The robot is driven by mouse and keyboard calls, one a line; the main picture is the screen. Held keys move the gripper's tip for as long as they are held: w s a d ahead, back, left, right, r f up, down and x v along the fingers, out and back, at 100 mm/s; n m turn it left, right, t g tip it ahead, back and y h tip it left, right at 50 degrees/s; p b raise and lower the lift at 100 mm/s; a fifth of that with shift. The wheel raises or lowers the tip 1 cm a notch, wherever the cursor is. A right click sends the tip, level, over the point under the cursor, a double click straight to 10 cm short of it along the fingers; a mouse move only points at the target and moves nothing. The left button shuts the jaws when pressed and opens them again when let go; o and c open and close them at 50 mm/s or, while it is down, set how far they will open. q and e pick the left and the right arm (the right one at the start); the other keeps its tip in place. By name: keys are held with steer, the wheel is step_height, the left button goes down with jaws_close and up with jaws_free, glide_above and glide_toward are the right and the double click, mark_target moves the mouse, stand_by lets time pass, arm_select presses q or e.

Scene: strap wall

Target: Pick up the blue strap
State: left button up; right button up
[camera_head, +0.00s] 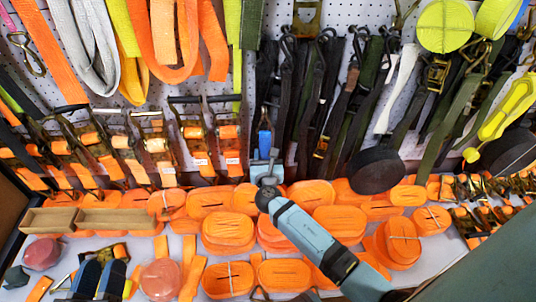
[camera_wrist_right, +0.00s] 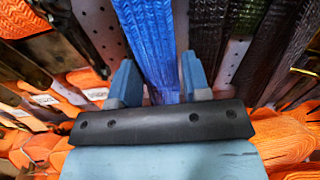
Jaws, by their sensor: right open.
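The blue strap hangs against the strap wall. In the head view only a short blue piece (camera_head: 265,143) shows, just above my right gripper (camera_head: 265,156). In the right wrist view the blue strap (camera_wrist_right: 150,40) is a wide woven band running down from the top edge, and its lower part goes out of sight behind the gripper's dark front edge. The right gripper also shows there (camera_wrist_right: 158,75), open, with one finger on each side of the strap. My left gripper is not in view.
Dark straps (camera_head: 300,110) hang close to the right of the blue strap. Orange ratchet straps (camera_head: 197,145) hang to its left. Several coiled orange straps (camera_head: 228,230) cover the shelf below. Two small brown boxes (camera_head: 48,221) stand at the left. A white pegboard (camera_wrist_right: 101,25) lies behind.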

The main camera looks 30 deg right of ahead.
steer(key=shift+w+d, duration=0.15)
steer(key=shift+w, duration=0.15)
steer(key=c, duration=0.7)
steer(key=shift+r, duration=0.1)
